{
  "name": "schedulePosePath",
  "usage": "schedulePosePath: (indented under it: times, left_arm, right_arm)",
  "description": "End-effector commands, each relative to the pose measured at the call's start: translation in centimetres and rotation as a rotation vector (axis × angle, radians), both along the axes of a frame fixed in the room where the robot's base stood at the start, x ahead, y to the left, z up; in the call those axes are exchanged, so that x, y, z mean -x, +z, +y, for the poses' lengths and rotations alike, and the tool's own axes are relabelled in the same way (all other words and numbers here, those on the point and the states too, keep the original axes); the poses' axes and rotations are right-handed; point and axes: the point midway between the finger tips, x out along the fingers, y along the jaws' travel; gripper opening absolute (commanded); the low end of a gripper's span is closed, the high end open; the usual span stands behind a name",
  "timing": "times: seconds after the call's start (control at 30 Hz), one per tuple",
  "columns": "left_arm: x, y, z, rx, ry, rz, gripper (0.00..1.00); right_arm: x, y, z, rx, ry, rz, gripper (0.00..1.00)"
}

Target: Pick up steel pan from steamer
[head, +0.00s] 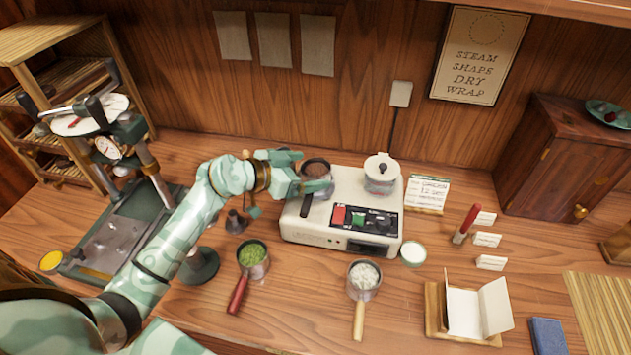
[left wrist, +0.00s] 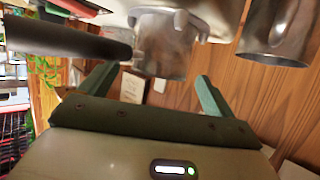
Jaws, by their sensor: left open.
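The steel pan (head: 317,168) sits on the left part of the white steamer (head: 318,238). It has brown contents, and its dark handle points toward the front. My left gripper (head: 300,172) is at the pan's left side, with its fingers open toward it. In the left wrist view, a steel pan (left wrist: 165,45) with a dark handle shows just beyond the open fingers of my left gripper (left wrist: 152,88). Nothing is held between them. I cannot tell whether a finger touches the pan. My right gripper is not in view.
A pan of green leaves (head: 253,258) and a pan of white pieces (head: 363,280) stand in front. A press (head: 110,220) is at left. A small white bowl (head: 413,254) is right of the steamer.

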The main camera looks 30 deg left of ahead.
Motion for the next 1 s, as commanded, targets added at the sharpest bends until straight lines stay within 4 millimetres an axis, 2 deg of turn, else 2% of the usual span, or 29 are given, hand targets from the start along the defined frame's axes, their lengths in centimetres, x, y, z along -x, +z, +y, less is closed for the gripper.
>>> schedulePosePath:
  times: [0.03,0.13,0.4,0.47,0.6,0.7,1.0]
  left_arm:
    - [-0.7,-0.7,-0.5,0.001,-0.001,0.001,0.9]
    - [-1.6,-1.1,-1.0,0.002,0.0,0.001,0.9]
    - [-2.0,-1.0,-1.2,0.001,0.0,0.0,0.9]
    - [-2.0,-1.0,-1.2,0.001,0.0,0.0,0.76]
    - [-2.0,-1.0,-1.2,0.001,0.0,0.0,0.37]
    - [-2.0,-1.0,-1.2,0.001,0.0,0.0,0.33]
    - [-2.0,-0.9,-1.2,0.001,0.0,-0.002,0.34]
  right_arm:
    - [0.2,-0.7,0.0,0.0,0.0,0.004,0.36]
    - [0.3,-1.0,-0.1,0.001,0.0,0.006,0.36]
    - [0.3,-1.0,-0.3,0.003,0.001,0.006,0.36]
    - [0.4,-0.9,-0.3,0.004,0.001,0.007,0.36]
    - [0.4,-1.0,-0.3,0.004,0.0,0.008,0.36]
    - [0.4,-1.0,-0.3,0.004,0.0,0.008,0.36]
    - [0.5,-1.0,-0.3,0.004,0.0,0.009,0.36]
